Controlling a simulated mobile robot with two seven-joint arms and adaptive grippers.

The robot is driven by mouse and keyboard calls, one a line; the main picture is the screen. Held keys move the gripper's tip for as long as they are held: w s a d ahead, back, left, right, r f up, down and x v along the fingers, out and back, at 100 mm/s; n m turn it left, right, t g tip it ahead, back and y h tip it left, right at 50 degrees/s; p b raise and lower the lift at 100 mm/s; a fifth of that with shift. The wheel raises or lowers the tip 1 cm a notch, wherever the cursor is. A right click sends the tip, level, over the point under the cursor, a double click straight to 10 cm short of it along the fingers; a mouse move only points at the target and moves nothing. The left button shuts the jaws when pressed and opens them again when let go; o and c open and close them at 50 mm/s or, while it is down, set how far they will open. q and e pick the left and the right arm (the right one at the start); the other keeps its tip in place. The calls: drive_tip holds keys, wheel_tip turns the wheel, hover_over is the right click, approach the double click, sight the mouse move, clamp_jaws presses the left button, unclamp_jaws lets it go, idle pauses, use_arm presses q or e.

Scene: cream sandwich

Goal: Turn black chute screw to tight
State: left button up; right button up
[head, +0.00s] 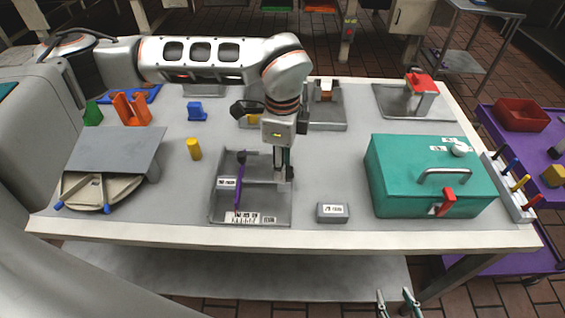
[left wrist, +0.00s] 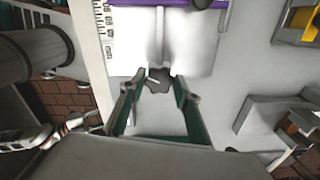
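The grey chute fixture (head: 262,208) stands near the front middle of the table, with a purple bar (head: 239,187) along it. The black screw (left wrist: 158,80) is a dark lobed knob on the fixture's side, seen between my left fingers in the left wrist view. In the head view my left gripper (head: 284,172) points down at the fixture's right side and partly hides this knob. In the left wrist view my left gripper (left wrist: 160,86) has its fingers apart, one on each side of the knob; contact is unclear. My right gripper (head: 398,301) is open and empty, below the table's front edge.
A small grey labelled block (head: 333,212) and a teal box (head: 400,175) with a red latch stand to the right. A yellow cylinder (head: 194,149) and a grey sloped stand (head: 115,150) are to the left. The front strip of table is clear.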

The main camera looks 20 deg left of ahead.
use_arm(q)
drive_tip(key=shift+c, duration=1.4)
